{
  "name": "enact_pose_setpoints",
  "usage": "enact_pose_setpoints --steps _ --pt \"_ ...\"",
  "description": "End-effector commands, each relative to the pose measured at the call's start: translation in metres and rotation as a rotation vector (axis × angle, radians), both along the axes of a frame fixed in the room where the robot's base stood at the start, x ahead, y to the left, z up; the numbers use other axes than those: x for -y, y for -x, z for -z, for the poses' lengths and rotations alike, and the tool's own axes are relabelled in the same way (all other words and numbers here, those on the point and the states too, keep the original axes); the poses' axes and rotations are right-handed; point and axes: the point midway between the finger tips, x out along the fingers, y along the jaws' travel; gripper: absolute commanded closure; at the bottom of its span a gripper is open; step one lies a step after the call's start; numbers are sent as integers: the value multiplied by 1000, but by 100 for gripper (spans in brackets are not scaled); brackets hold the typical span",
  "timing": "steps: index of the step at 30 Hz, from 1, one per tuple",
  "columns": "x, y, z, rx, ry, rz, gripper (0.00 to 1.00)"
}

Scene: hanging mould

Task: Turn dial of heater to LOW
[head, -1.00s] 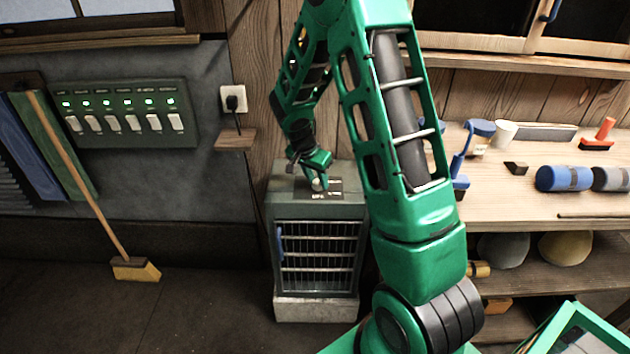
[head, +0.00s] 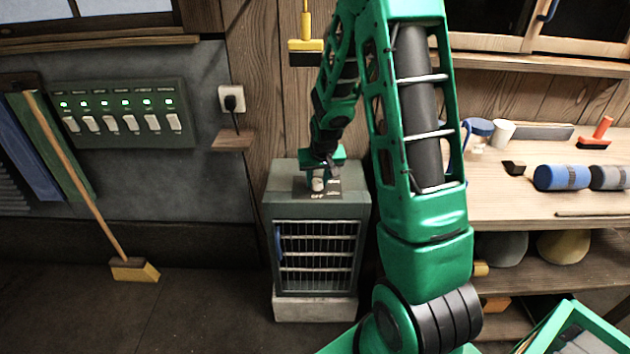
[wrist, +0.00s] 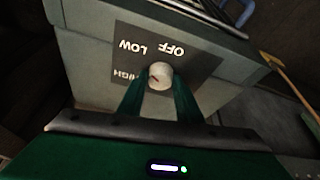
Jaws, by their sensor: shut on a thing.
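In the head view my gripper (head: 319,178) reaches down onto the panel and partly covers the lettering.
A wall socket with a plug (head: 233,100) is above left of the heater. A switch panel (head: 118,113) and a leaning broom (head: 134,269) are further left. A workbench (head: 520,190) with tools stands to the right. A blue handle (head: 278,243) is on the heater's left front.

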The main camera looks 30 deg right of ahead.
Motion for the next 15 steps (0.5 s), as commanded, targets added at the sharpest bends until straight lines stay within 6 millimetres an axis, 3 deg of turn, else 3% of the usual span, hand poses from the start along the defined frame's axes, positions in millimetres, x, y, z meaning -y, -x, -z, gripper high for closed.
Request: enact_pose_setpoints --steps 15 --pt "-1 -4 -3 11 0 -69 91"
